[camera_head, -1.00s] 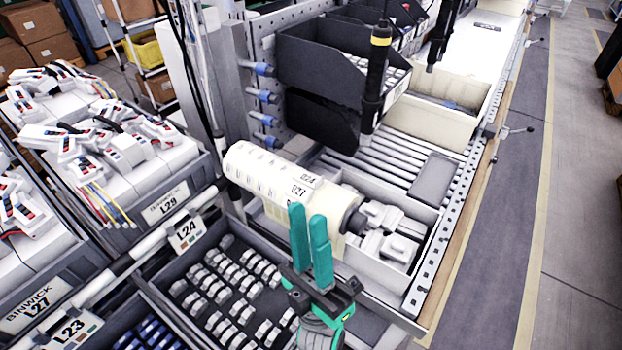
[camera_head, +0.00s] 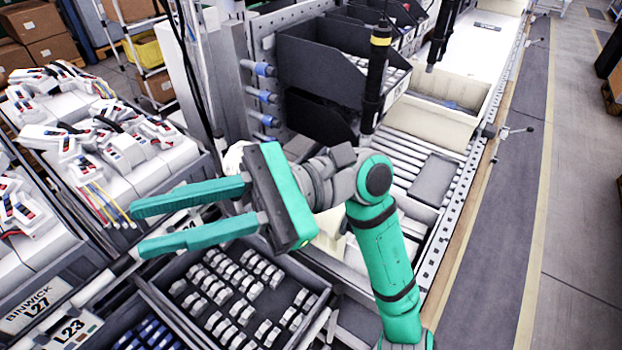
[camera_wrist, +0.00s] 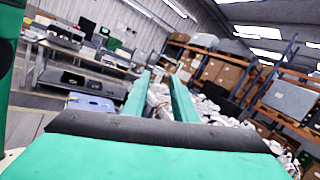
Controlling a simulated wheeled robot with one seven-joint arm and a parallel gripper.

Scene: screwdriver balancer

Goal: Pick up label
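The label roll, a cream cylinder (camera_head: 234,157), is almost wholly hidden behind my arm and gripper in the head view; only a small pale part of its left end shows. My gripper (camera_head: 140,229) is in front of it, pointing left, with its two green fingers apart and nothing between them. The fingers reach over the left part of the grey parts bin and its rail. The wrist view also shows the open fingers (camera_wrist: 158,82), aimed across the room at distant shelves; no label is visible there.
A black hanging screwdriver (camera_head: 375,85) is close behind my arm. The grey bin of small white parts (camera_head: 180,290) lies below the gripper. Bins of white devices (camera_head: 150,160) stand at left. A roller conveyor (camera_head: 420,140) runs at right.

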